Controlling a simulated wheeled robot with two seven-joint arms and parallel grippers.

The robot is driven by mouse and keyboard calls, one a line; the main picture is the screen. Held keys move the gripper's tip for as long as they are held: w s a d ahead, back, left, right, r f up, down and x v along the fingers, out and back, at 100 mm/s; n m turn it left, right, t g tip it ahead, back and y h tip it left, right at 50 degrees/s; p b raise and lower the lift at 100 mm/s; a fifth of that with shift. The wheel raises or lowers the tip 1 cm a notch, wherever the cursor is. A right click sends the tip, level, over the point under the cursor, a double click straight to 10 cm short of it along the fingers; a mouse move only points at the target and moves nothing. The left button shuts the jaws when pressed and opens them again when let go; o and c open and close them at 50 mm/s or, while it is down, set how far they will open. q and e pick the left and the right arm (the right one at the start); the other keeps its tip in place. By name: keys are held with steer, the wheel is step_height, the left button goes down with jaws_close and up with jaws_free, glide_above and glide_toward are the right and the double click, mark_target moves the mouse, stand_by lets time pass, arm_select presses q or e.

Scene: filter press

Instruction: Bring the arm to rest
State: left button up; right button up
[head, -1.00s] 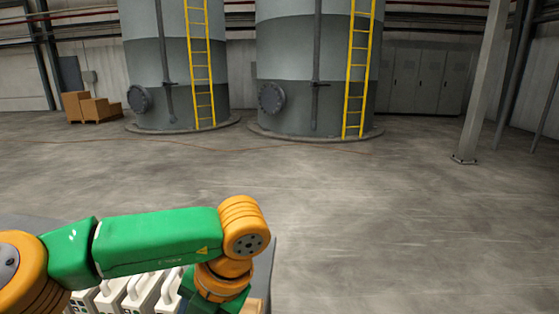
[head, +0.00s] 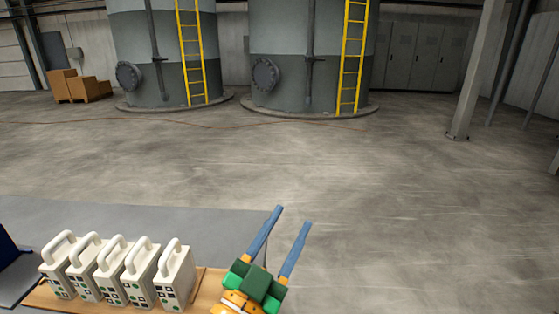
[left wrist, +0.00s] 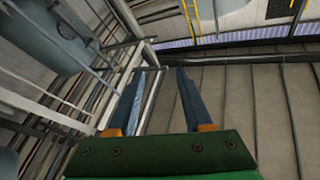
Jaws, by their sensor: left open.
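My left gripper (head: 293,214) shows at the bottom middle of the head view, just right of the table's right end. Its two blue fingers stand apart and point up and away, with nothing between them. In the left wrist view the same fingers (left wrist: 158,70) are apart and empty, against walls, pipes and roof structure far off. My right gripper is in neither view.
A grey table (head: 190,219) lies at the lower left. On it a wooden board (head: 203,285) bears a row of several white handled units (head: 176,275). A dark blue item (head: 8,250) is at the left edge. Tanks (head: 155,50), boxes (head: 77,86) and a post (head: 478,70) stand far off. Open floor lies right.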

arm_select(q)
steer(key=s+a+f+n+g+y, duration=0.2)
steer(key=a+f+n+g+y, duration=0.25)
steer(key=f, duration=0.65)
steer(key=s+a+f+n+g+y, duration=0.1)
steer(key=a+f+n+g+y, duration=0.15)
steer(key=a+f+y, duration=0.45)
steer(key=s+a+f+n+g, duration=0.1)
steer(key=s+a+f+g, duration=0.3)
steer(key=s+f, duration=0.45)
steer(key=s+a+f+g, duration=0.4)
steer(key=s+f, duration=0.3)
steer(key=s, duration=0.2)
step_height(320, 180, down, 17)
steer(key=s+g, duration=0.2)
steer(key=s+a+f, duration=0.1)
steer(key=s+f, duration=0.8)
steer(key=s, duration=0.3)
steer(key=shift+a+f+g, duration=0.25)
steer(key=shift+f+g, duration=0.05)
steer(key=shift+g, duration=0.1)
